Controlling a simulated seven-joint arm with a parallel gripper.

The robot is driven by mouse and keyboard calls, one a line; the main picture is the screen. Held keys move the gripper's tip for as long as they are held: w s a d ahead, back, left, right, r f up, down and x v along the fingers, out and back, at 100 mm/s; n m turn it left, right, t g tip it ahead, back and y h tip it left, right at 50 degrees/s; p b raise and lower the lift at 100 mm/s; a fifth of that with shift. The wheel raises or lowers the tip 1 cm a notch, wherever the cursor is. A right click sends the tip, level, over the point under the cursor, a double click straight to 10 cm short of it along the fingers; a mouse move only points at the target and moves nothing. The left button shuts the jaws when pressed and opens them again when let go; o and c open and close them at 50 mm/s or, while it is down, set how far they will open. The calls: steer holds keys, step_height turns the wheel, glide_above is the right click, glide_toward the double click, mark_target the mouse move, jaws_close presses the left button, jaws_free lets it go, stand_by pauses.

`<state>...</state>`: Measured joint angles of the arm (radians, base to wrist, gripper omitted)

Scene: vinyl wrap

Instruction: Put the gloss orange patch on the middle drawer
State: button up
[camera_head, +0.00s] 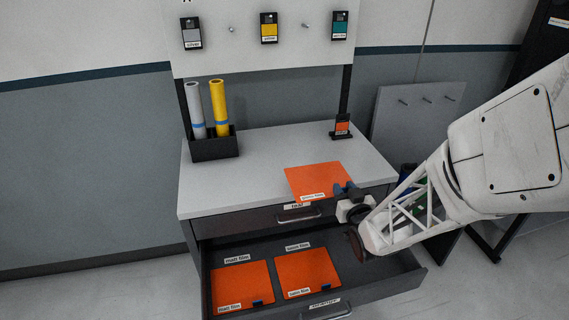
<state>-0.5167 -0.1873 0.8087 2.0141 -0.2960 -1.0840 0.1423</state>
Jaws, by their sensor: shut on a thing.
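My gripper (345,190) is shut on the right edge of an orange patch (317,178). The patch shows against the front edge of the white worktop; I cannot tell whether it touches it. Its small white label is too small to read surely. Below, a dark drawer (378,269) is pulled open. It holds two more orange patches, a left one (243,282) labelled what looks like matt film and a right one (305,268) whose label is hard to read. The shut drawer front (240,224) above it has a handle.
A dark bin (215,149) with a silver and a yellow roll stands on the worktop's (270,155) back left. A small stand with an orange sample (342,125) is at its back right. Sample cards hang on the board above. A grey pegged panel (415,115) leans at right.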

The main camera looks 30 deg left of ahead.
mark_target(332, 163)
steer(key=shift+s+a, duration=0.15)
steer(key=shift+s, duration=0.15)
steer(key=shift+w, duration=0.1)
steer(key=x, duration=0.5)
steer(key=w+d+f+x, duration=0.1)
steer(key=x, duration=0.4)
steer(key=w+d+x, duration=0.1)
steer(key=x, duration=0.4)
steer(key=shift+w+f, duration=0.3)
steer(key=shift+w, duration=0.05)
steer(key=shift+f, duration=1.75)
steer(key=shift+f, duration=0.15)
steer(key=shift+f, duration=0.2)
